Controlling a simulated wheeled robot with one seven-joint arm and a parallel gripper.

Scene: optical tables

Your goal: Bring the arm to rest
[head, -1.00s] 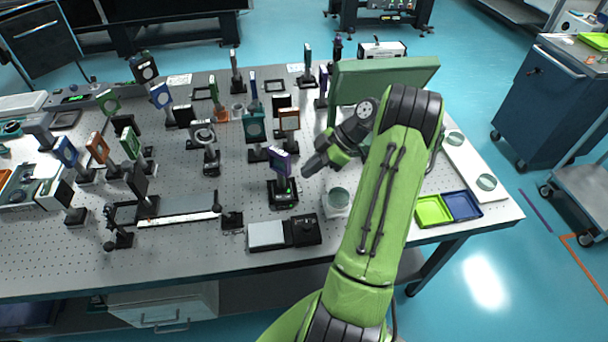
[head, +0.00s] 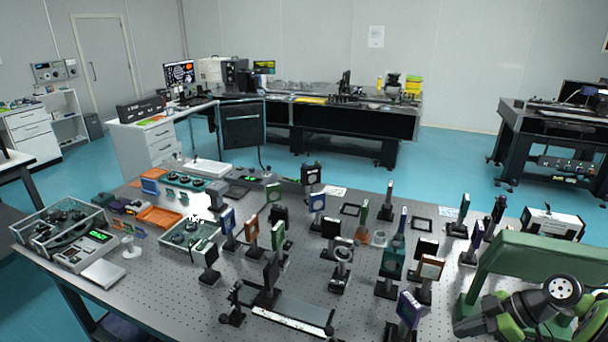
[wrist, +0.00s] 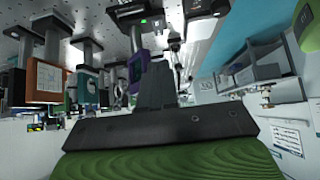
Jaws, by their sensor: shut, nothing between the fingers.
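My gripper (wrist: 157,82) shows in the wrist view as a dark bar with its fingers together, shut and empty. In the head view my gripper (head: 470,326) is at the lower right corner, above the perforated optical table (head: 190,300). The wrist picture appears upside down.
Several post-mounted optics crowd the table's middle, including an orange-framed one (head: 430,268). A glass-sided case (head: 62,228) and an orange tray (head: 158,217) are at the left. Blue floor (head: 450,160) is open behind the table.

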